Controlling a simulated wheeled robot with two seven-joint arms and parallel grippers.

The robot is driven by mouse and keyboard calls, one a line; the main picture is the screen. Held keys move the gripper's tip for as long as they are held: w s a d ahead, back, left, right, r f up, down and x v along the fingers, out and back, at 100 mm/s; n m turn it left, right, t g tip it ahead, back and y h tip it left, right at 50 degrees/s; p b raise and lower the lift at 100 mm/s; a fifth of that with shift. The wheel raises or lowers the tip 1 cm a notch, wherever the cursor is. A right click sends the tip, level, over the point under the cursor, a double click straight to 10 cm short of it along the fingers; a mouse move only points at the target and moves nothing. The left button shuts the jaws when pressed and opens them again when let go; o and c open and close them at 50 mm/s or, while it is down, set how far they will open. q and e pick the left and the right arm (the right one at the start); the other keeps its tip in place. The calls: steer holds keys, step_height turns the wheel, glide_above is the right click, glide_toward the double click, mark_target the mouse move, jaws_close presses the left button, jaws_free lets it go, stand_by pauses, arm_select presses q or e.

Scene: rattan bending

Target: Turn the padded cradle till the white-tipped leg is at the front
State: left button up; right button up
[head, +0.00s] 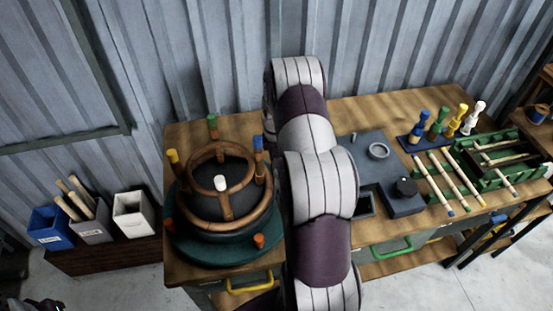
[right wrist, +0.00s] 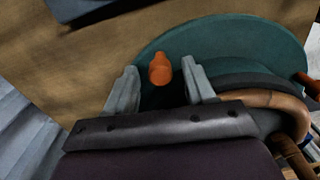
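The padded cradle (head: 187,246) is a round teal base with a dark padded dome, at the left end of the bench. A rattan frame (head: 262,211) sits on it, its legs pointing up. The white-tipped leg (head: 221,183) is on the near side, the green-tipped leg (head: 212,121) at the back, the yellow-tipped leg (head: 173,158) at left and the blue-tipped leg (head: 258,143) at right. Orange pegs (head: 259,240) stick out around the base. In the right wrist view my right gripper (right wrist: 160,80) is open, an orange peg (right wrist: 160,70) between its fingers with gaps either side. My left gripper is out of view.
My right arm crosses the middle of the head view and hides part of the bench (head: 360,106). Bins (head: 133,215) stand at the left.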

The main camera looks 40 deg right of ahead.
step_height(320, 180, up, 13)
steer(key=shift+f+b, duration=0.15)
steer(key=shift+b, duration=0.2)
stand_by(0.4)
